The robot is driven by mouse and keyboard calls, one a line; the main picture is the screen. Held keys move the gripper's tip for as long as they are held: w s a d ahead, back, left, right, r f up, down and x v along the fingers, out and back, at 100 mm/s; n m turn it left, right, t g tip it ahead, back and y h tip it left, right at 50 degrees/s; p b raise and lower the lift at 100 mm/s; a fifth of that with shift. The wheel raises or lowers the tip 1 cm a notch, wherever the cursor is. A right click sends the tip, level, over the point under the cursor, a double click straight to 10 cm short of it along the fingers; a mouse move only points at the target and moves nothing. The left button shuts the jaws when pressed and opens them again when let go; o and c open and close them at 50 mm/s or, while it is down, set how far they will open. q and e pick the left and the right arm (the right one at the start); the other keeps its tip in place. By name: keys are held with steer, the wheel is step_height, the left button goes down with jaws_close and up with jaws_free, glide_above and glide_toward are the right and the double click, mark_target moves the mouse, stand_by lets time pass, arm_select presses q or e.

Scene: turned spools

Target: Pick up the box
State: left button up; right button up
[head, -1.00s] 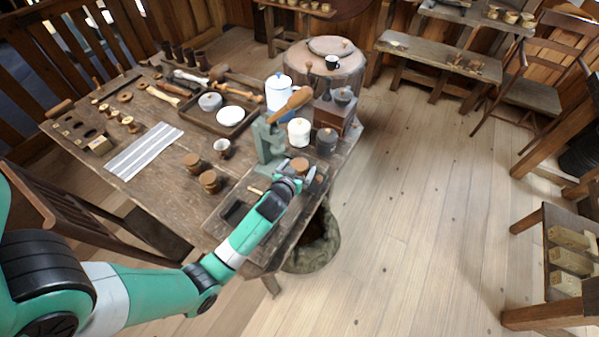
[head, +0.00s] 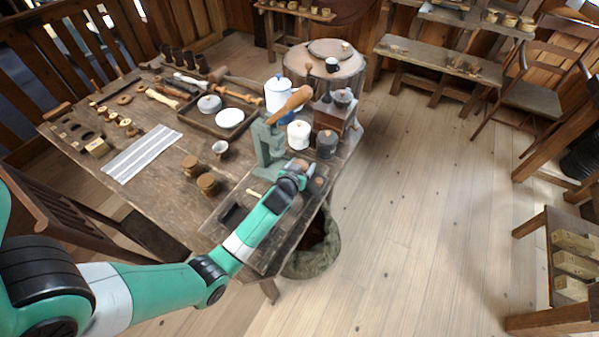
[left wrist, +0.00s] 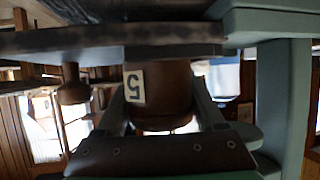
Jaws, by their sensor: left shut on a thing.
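A round brown wooden box with a pale label reading 5 (left wrist: 152,88) sits between the two fingers of my left gripper (left wrist: 160,104) in the left wrist view. The fingers press on it from both sides, so the gripper is shut on it. In the head view my left gripper (head: 303,176) is over the near right corner of the workbench, beside the green press (head: 267,142). There the wrist mostly hides the held box. I cannot tell whether it is clear of the surface below. My right gripper is not in view.
Two similar brown round boxes (head: 208,184) stand left on the workbench (head: 150,191). A white canister (head: 298,134) and a dark grey canister (head: 326,144) stand just behind the gripper. A sack (head: 316,258) is on the floor below the edge. Floor to the right is open.

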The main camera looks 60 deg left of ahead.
arm_select(q)
steer(key=shift+r+p, duration=0.4)
steer(key=shift+r, duration=0.2)
step_height(320, 180, up, 3)
steer(key=shift+s+f+p, duration=0.1)
steer(key=shift+s+p, duration=0.05)
steer(key=shift+p, duration=0.7)
steer(key=s+d+r+p, duration=0.2)
steer(key=r, duration=0.1)
steer(key=s+d+r+p, duration=0.1)
steer(key=r, duration=0.1)
steer(key=shift+s+r, duration=0.2)
steer(key=shift+s, duration=0.05)
steer(key=s+p+v, duration=0.1)
steer(key=p+v, duration=0.2)
steer(key=v, duration=0.6)
steer(key=shift+s+f, duration=0.2)
steer(key=shift+s, duration=0.15)
steer(key=shift+a, duration=0.15)
